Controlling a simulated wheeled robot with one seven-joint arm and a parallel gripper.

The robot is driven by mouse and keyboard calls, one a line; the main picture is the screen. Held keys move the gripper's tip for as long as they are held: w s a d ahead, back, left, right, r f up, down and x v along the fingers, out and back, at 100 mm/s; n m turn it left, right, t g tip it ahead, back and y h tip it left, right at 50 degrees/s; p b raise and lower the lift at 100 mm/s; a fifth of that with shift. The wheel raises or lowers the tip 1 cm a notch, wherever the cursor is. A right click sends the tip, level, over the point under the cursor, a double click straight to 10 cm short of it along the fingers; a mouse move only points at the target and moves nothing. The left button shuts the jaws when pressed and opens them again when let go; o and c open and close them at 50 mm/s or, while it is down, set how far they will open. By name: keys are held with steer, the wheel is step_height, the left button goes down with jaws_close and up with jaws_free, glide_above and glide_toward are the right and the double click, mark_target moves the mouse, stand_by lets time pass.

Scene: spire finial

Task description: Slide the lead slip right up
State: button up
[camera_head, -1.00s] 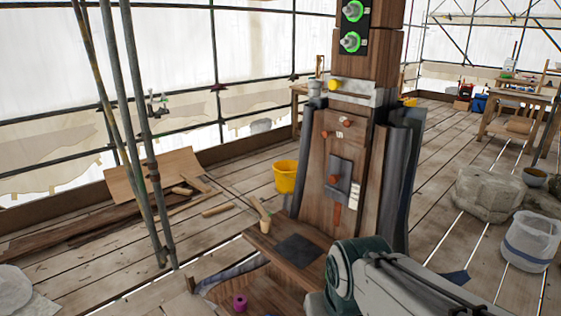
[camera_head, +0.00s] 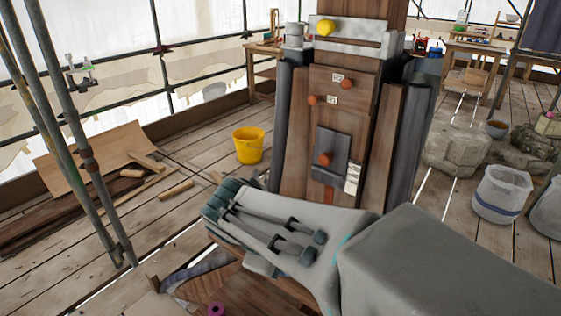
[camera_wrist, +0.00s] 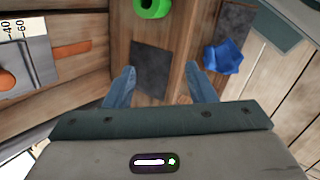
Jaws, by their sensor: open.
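The lead slip (camera_head: 334,148) is a grey plate with an orange knob (camera_head: 325,159), on the front of the wooden post (camera_head: 340,82). An orange strip (camera_head: 328,194) shows below it and a white scale (camera_head: 352,178) sits at its lower right. In the wrist view the slip (camera_wrist: 42,62) is at the left edge, with its knob (camera_wrist: 6,80) partly cut off. My gripper (camera_wrist: 160,88) is open and empty, to the right of the slip and apart from it, above a wooden ledge with a dark square (camera_wrist: 151,68). My arm hides the gripper's fingertips in the head view.
A green ring (camera_wrist: 152,7) and a blue crumpled thing (camera_wrist: 223,57) lie near my fingers. Scaffold poles (camera_head: 75,130) rise at left.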

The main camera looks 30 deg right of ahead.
steer(key=w+d+r+n+t+h+b, duration=0.1)
steer(key=w+d+n+t+h+b, duration=0.15)
steer(key=d+n+h+b, duration=0.3)
steer(key=n+t+h+b, duration=0.3)
steer(key=n+h, duration=0.2)
steer(key=n, duration=0.2)
glide_toward(323, 161)
steer(key=x, duration=0.9)
steer(key=shift+d+b, duration=0.15)
steer(key=shift+b, duration=0.25)
jaws_close()
steer(key=shift+r+p, duration=1.45)
steer(key=shift+r, duration=1.3)
